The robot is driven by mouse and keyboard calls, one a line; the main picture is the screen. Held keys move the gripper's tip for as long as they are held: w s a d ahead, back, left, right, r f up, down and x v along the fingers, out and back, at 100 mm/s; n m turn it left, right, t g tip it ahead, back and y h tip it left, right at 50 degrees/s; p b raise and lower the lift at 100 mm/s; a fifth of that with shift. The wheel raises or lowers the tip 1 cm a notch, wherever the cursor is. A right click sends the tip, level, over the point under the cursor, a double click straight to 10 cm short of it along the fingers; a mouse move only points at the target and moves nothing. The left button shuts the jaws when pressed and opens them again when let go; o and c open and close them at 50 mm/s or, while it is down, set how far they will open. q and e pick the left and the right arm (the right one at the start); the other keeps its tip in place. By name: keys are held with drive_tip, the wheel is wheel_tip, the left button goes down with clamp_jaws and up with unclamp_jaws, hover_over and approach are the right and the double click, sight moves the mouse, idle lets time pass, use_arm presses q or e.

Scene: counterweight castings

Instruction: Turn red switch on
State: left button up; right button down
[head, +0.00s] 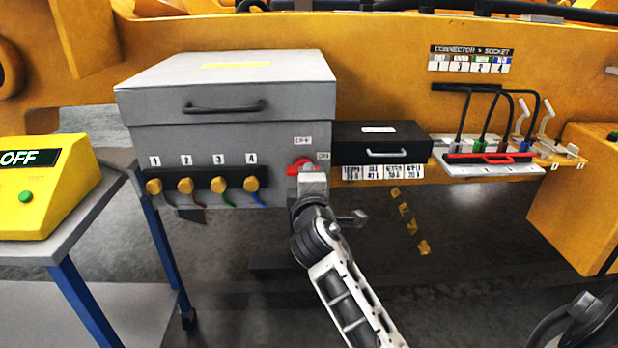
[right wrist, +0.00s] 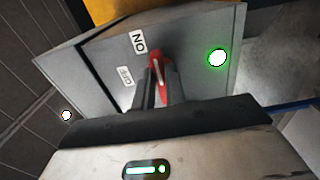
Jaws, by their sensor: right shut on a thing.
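The red switch (head: 298,166) is a rotary handle on the front of the grey box, at its lower right. An OFF label (head: 302,141) is above it and an ON label (head: 323,156) is to its upper right. My right gripper (head: 312,184) reaches it from below and covers part of it. In the right wrist view the red handle (right wrist: 158,80) stands between the two fingers of my right gripper (right wrist: 165,90), which are shut on it. The handle's far end lies near the ON label (right wrist: 138,42); its exact angle is hard to tell. My left gripper is out of view.
The grey lidded box (head: 225,105) has several numbered yellow plugs (head: 185,186) left of the switch. A black case (head: 380,136) is close on the right. Further right are cables and a white tray (head: 490,169). A yellow unit reading OFF (head: 40,190) sits on the left cart.

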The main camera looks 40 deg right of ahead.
idle(0.3)
drive_tip(key=c, duration=1.4)
unclamp_jaws()
drive_tip(key=shift+c, duration=0.2)
drive_tip(key=shift+s, duration=0.1)
drive_tip(key=b+v, duration=0.1)
drive_tip(key=v, duration=1.1)
drive_tip(key=shift+d, duration=0.1)
